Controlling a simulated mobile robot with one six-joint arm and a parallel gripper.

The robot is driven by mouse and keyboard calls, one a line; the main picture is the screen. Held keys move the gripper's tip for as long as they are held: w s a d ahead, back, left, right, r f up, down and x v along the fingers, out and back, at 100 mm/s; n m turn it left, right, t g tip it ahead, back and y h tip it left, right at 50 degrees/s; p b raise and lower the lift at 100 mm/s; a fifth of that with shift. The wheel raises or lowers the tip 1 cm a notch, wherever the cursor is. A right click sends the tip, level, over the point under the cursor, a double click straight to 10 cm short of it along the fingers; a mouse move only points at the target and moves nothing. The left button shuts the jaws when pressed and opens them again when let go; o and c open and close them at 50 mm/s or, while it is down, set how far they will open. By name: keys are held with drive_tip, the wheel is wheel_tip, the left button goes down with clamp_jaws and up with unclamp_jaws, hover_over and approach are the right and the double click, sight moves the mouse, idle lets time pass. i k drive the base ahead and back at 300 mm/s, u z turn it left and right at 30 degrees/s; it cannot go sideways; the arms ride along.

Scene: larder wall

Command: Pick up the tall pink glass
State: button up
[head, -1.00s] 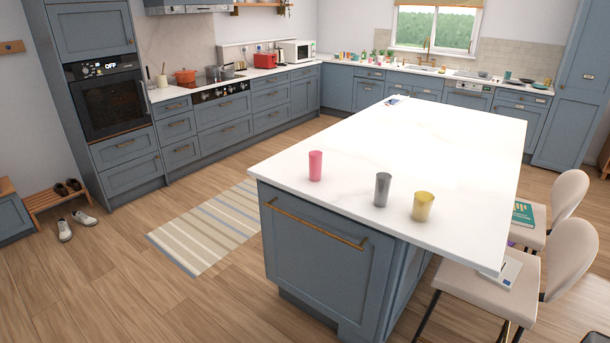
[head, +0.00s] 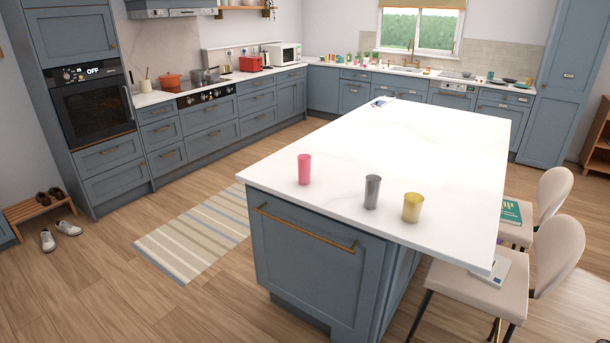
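The tall pink glass (head: 304,169) stands upright on the white top of the kitchen island (head: 400,144), near its left front edge. To its right, apart from it, stand a grey glass (head: 372,192) and a yellow glass (head: 412,207), both upright near the front edge. Nothing touches or hides the pink glass. My gripper is not in view.
Two pale chairs (head: 553,255) stand along the island's right side, one with a green book (head: 511,211) on its seat. A striped rug (head: 195,235) lies on the floor left of the island. Wooden floor (head: 95,285) is free at the front left.

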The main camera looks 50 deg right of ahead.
sight(304, 170)
drive_tip(key=i, duration=0.9)
